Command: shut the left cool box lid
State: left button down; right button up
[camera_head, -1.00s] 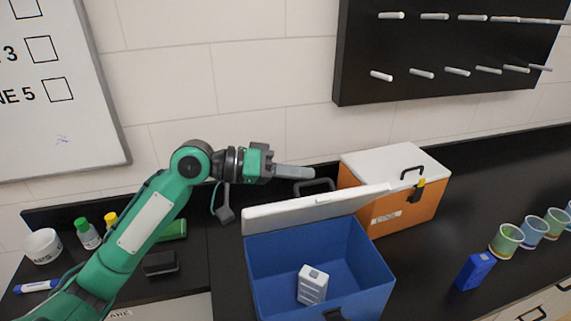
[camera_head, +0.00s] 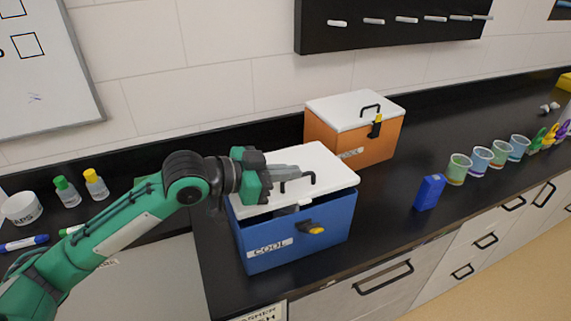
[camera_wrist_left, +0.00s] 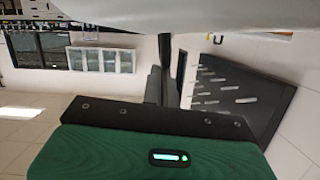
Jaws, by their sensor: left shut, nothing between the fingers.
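The left cool box (camera_head: 298,240) is blue with a "COOL" label and a yellow-tipped latch on its front. Its white lid (camera_head: 325,165) with a black handle is lowered most of the way. A dark gap shows between the lid's front edge and the box wall, with a bit of something pale inside. My left gripper (camera_head: 290,171) is shut and empty, lying over the lid's top near the handle; I cannot tell whether it touches. In the left wrist view a pale surface fills the top edge. My right gripper is not in view.
An orange cool box (camera_head: 372,148) with a shut white lid stands behind to the right. A blue container (camera_head: 429,192) and several cups (camera_head: 482,158) stand on the black counter to the right. Small bottles (camera_head: 66,192) and a white tub (camera_head: 21,208) stand at the left.

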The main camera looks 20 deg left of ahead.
pick_arm(q)
jog(key=shift+s+d+f, duration=0.1)
jog(key=shift+s+f, duration=0.05)
jog(key=shift+f, duration=0.3)
jog(key=shift+s+d+f, duration=0.1)
jog(key=shift+s+f, duration=0.05)
jog(key=shift+f, duration=0.45)
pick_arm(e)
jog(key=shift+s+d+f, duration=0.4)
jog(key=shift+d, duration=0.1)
pick_arm(q)
jog(key=shift+s+f, duration=0.1)
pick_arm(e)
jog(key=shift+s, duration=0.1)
pick_arm(q)
jog(key=shift+d, duration=0.1)
